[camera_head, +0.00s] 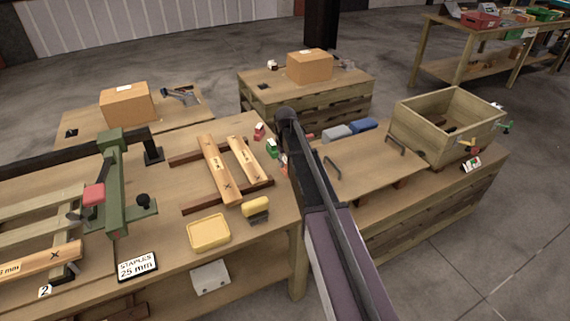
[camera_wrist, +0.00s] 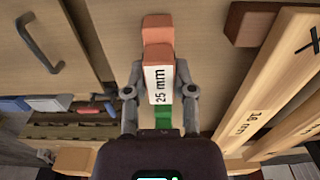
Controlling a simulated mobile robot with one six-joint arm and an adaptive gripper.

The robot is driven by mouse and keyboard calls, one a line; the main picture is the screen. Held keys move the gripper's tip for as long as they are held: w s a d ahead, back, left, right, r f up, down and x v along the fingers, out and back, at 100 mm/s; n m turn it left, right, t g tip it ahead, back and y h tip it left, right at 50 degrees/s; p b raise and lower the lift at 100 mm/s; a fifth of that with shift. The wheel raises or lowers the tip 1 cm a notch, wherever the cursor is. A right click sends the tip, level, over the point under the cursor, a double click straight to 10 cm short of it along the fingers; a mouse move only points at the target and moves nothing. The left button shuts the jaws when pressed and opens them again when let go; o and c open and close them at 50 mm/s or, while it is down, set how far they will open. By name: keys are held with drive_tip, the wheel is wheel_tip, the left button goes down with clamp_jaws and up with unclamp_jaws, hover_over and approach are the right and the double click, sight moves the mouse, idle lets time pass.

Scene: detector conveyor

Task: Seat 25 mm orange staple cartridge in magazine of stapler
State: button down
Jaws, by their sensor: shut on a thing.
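A green machine (camera_head: 115,190) with a red block stands on the left of the bench. A handheld tool (camera_head: 180,96) lies on the back-left table. I cannot tell which is the stapler, and no magazine shows clearly.
A green cartridge (camera_head: 272,149) and a red one (camera_head: 259,132) stand beside the gripper. Wooden slats (camera_head: 216,168), a yellow tray (camera_head: 208,232) and a "STAPLES 25 mm" sign (camera_head: 137,266) are on the bench. A wooden crate (camera_head: 420,125) stands at right.

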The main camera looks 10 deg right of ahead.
sight(285, 160)
drive_tip(key=shift+r, duration=0.15)
wheel_tip(285, 160, up, 10)
drive_tip(key=p, duration=1)
drive_tip(key=shift+s+f, duration=0.15)
drive_tip(key=shift+f, duration=0.05)
idle(0.8)
